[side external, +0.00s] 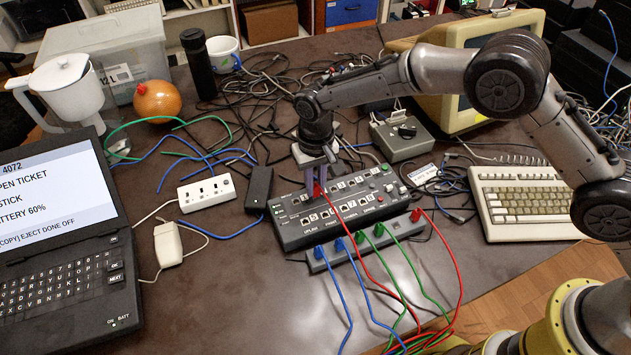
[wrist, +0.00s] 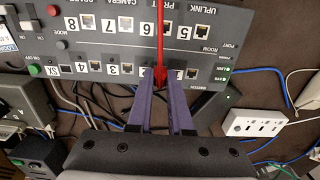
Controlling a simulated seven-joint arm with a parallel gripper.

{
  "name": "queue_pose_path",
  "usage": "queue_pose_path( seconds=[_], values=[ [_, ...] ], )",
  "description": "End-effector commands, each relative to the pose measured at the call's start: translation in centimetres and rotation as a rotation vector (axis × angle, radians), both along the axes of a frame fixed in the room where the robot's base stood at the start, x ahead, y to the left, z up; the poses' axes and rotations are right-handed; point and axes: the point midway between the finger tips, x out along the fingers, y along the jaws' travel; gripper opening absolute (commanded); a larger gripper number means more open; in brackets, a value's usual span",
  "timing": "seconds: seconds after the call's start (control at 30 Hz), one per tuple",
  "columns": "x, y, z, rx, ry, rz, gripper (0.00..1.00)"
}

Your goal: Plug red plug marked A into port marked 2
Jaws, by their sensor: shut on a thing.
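My gripper (side external: 317,186) is shut on a red plug (side external: 318,191), pointing down over the far-left part of the grey switch box (side external: 345,228). In the wrist view, the red plug (wrist: 161,76) sits between the two purple fingertips (wrist: 162,88), and its red cord runs up across the picture. The plug is at the row of ports numbered 1 to 4, around port 2, which the plug and fingers hide. I cannot tell whether the plug tip is inside the port or just above it. No letter A is readable on the plug.
A grey holder strip (side external: 347,263) in front of the box carries blue and green plugs and another red plug (side external: 416,215). Their cords trail toward the front. A laptop (side external: 60,240), power strip (side external: 206,193), black adapter (side external: 259,187) and keyboard (side external: 524,202) stand around.

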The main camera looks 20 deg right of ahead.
Motion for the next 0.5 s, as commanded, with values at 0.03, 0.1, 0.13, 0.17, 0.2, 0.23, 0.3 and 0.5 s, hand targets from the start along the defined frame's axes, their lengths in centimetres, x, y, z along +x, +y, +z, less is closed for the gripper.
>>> queue_pose_path(
  seconds=[0.03,0.1,0.13,0.17,0.2,0.23,0.3,0.5],
  values=[
    [0.00,0.00,-0.09,0.000,0.000,0.000,0.00],
    [0.00,0.00,-0.19,0.000,0.000,0.000,0.00],
    [0.00,0.00,-0.23,0.000,0.000,0.000,0.00],
    [0.00,0.00,-0.28,0.000,0.000,0.000,0.00],
    [0.00,0.00,-0.26,0.000,0.000,0.000,0.25],
    [0.00,0.00,-0.26,0.000,0.000,0.000,0.31],
    [-0.01,0.00,-0.26,0.000,0.000,0.000,0.43],
    [0.00,0.00,-0.25,0.000,0.000,0.000,0.53]
  ],
)
